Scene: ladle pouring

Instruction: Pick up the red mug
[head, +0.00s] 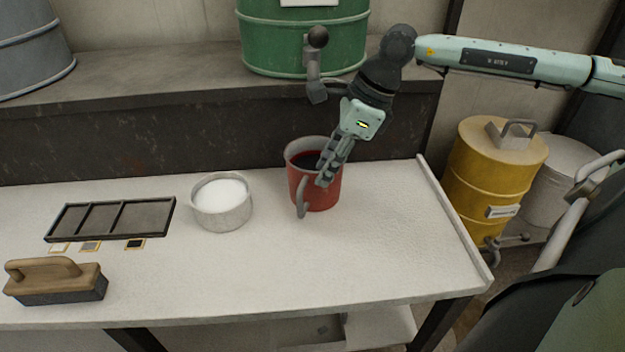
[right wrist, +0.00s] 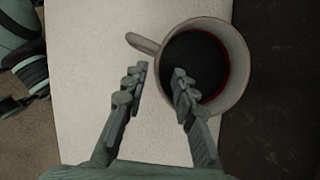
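The red mug (head: 320,201) stands upright on the white table, with its handle toward the front left in the head view. It holds something dark and also shows from above in the right wrist view (right wrist: 203,52). My right gripper (head: 325,176) is at the mug, pointing down over its right side in the head view. One finger overlaps the mug's opening and the other is outside the rim, over the table. I cannot tell whether they touch. My left gripper is not in view.
A pale bowl of white material (head: 221,203) stands left of the mug. A dark divided tray (head: 112,219) and a wooden-handled brush (head: 55,280) lie farther left. The table's right edge (head: 456,223) is close. A yellow drum (head: 490,175) stands beyond it. The front table area is clear.

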